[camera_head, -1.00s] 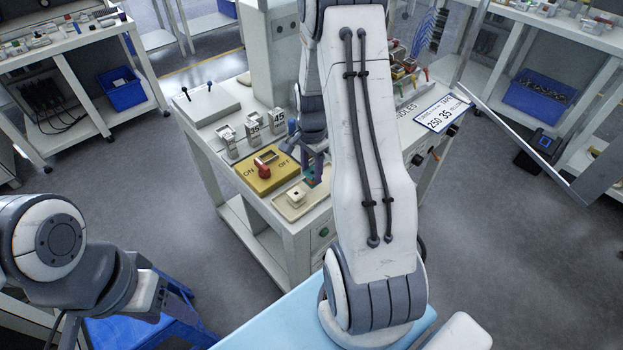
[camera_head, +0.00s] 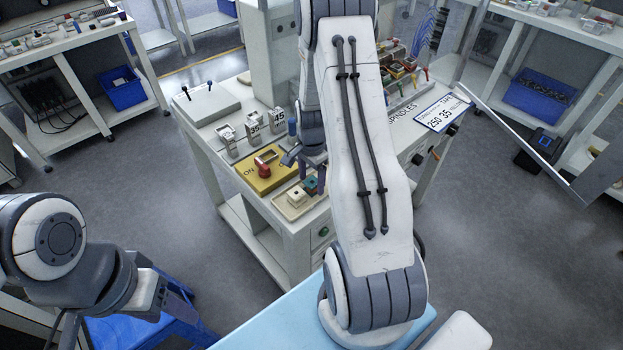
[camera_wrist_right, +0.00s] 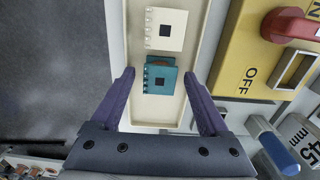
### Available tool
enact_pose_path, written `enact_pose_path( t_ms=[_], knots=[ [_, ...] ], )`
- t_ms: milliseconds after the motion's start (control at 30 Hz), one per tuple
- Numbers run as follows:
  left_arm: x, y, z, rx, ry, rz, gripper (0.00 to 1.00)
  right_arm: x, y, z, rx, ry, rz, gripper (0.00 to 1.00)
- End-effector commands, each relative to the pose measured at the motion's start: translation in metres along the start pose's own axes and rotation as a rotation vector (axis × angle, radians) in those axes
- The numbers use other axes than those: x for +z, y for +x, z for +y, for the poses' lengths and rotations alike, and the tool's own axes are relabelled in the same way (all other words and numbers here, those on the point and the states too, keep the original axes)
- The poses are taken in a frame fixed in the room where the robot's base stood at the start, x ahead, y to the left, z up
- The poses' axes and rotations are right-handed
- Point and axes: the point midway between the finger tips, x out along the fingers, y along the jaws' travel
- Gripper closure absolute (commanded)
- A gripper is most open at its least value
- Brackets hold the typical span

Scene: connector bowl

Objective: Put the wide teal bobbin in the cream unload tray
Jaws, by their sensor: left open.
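The wide teal bobbin (camera_wrist_right: 160,78) lies in the cream unload tray (camera_wrist_right: 150,112), right beside a cream bobbin (camera_wrist_right: 165,29). In the head view the teal bobbin (camera_head: 311,184) shows at the right of the tray (camera_head: 276,206). My right gripper (camera_wrist_right: 160,72) is open, its purple fingers on either side of the teal bobbin with a gap at each side. In the head view the right gripper (camera_head: 302,160) is above the tray, partly hidden by my arm. My left gripper (camera_head: 155,296) is at the lower left, away from the bench; its fingers are hard to make out.
A yellow ON/OFF panel with a red switch (camera_head: 265,168) is close beside the tray. Several numbered holders (camera_head: 254,122) stand behind it. A blue bin (camera_head: 122,88) sits on a far-left shelf.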

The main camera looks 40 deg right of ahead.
Motion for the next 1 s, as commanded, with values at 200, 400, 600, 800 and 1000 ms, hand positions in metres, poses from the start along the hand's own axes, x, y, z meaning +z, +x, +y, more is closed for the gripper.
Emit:
enact_pose_path(
  t_ms=[200,400,600,800,1000],
  knots=[
    [0.0,-0.001,0.0,0.0,0.0,0.0,0.43,0.0,-0.008,-0.001,-0.003,0.0,0.001,0.21],
    [0.0,0.003,0.0,0.0,0.0,0.0,0.43,-0.001,-0.045,-0.001,-0.006,0.0,0.004,0.21],
    [0.0,0.006,-0.001,0.0,0.0,0.0,0.43,-0.001,-0.088,-0.001,-0.006,0.0,0.004,0.21],
    [0.001,0.008,-0.001,0.0,0.0,0.0,0.43,-0.001,-0.116,-0.001,-0.003,0.0,0.002,0.21],
    [0.001,0.008,-0.001,0.0,0.0,0.0,0.43,0.0,-0.124,0.0,0.0,0.0,0.0,0.21]
  ],
)
